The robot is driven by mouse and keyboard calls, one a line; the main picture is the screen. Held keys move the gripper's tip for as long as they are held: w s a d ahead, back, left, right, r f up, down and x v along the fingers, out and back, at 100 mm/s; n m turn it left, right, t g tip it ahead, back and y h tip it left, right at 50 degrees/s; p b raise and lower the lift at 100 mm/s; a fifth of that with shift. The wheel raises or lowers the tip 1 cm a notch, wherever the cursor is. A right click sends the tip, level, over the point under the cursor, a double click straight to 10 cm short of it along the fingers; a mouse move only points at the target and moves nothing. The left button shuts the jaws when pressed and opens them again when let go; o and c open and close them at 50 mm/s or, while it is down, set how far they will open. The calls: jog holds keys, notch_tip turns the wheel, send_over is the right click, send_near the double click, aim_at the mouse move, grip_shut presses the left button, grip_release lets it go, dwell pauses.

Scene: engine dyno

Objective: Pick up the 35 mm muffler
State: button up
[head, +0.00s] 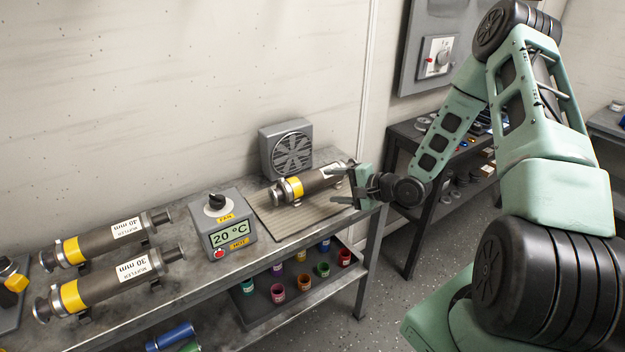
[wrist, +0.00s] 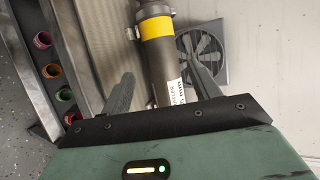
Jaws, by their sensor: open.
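A dark grey muffler (head: 312,182) with a yellow band lies on a ribbed mat (head: 285,222) at the right end of the bench. Its white label is partly covered by my gripper, and I cannot read its size. My gripper (head: 342,187) is open at the muffler's right end. In the wrist view, the muffler (wrist: 162,65) runs between the spread fingers of my gripper (wrist: 162,88), with gaps showing on both sides.
A grey fan (head: 286,148) stands behind the mat and shows in the wrist view (wrist: 203,52). A control box (head: 224,226) reading 20 °C stands left of the mat. Several coloured cups (head: 304,283) sit on the shelf below. A dark shelf unit (head: 405,150) stands behind at right.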

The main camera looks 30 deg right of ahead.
aim_at(312, 183)
jog(key=p+x, duration=0.2)
jog(key=x, duration=0.7)
jog(key=shift+w+d+f, duration=0.1)
jog(key=shift+w+d, duration=0.05)
jog(key=shift+d, duration=0.05)
jog(key=c, duration=0.9)
jog(key=shift+c, duration=0.7)
jog(key=shift+r, duration=0.2)
